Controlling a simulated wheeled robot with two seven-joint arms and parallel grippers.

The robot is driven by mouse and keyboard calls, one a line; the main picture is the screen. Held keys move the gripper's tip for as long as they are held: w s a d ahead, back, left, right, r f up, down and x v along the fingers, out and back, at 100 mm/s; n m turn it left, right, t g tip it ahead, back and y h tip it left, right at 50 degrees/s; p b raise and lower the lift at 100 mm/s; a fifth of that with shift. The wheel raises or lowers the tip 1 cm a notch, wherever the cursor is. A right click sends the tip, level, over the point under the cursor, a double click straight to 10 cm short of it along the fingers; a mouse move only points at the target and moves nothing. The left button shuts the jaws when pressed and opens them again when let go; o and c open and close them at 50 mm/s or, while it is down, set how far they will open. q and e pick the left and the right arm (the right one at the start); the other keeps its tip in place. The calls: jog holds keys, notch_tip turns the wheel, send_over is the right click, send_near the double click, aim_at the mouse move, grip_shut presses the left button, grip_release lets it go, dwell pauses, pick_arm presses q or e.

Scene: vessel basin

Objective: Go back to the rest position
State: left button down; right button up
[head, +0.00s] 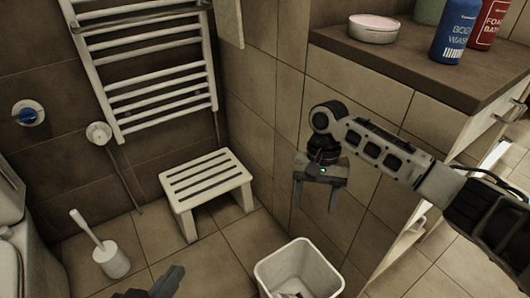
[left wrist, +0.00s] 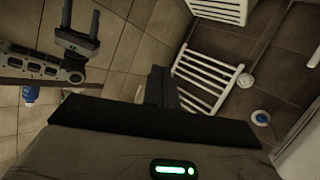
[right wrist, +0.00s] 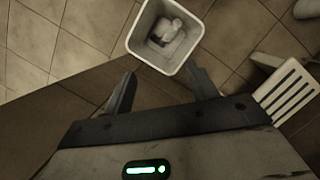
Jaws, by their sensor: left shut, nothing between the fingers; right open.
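My right gripper (head: 318,205) hangs in front of the tiled wall beside the counter, its fingers pointing down, apart and empty. In the right wrist view its two fingers (right wrist: 160,82) stand wide apart with the bin beyond them. My left gripper (head: 165,285) shows only partly at the bottom edge of the head view. In the left wrist view its fingers (left wrist: 160,85) are closed together with nothing between them. The right gripper also shows in the left wrist view, at the upper left.
A white bin (head: 296,268) with crumpled contents stands below my right gripper. A slatted stool (head: 204,182), a toilet brush (head: 110,256) and a towel radiator (head: 155,90) are at the left. The counter (head: 430,72) holds a pink-topped dish (head: 373,30) and several bottles.

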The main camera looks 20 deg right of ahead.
pick_arm(q)
jog(key=shift+r, duration=0.1)
pick_arm(e)
jog(key=s+a+r+n+t+y+p, duration=0.2)
jog(key=s+a+n+t+y+p, duration=0.35)
jog(key=a+p, duration=0.8)
pick_arm(q)
jog(key=s+a+r+y+p, duration=0.1)
jog(key=a+r+p, duration=0.1)
jog(key=r+p, duration=0.3)
jog(key=s+a+r+g+y+p, duration=0.1)
jog(key=a+r+y+p, duration=0.1)
jog(key=r, duration=0.5)
jog(key=a+p, duration=0.1)
jog(key=p, duration=0.1)
jog(key=shift+a+n+g+p, duration=0.15)
jog(key=shift+n+g+p, duration=0.15)
jog(key=shift+n+p, duration=0.1)
pick_arm(e)
jog(key=s+d+r+n+t+h, duration=0.1)
jog(key=s+d+r+t, duration=0.1)
jog(key=s+r+t, duration=0.2)
jog(key=s+d+r+n+t+h, duration=0.1)
jog(key=s+d+r+t+h, duration=0.1)
jog(key=r, duration=0.8)
jog(key=s+d+t, duration=0.1)
jog(key=s+t, duration=0.1)
jog(key=s, duration=0.1)
jog(key=shift+r, duration=0.15)
jog(key=shift+s, duration=0.15)
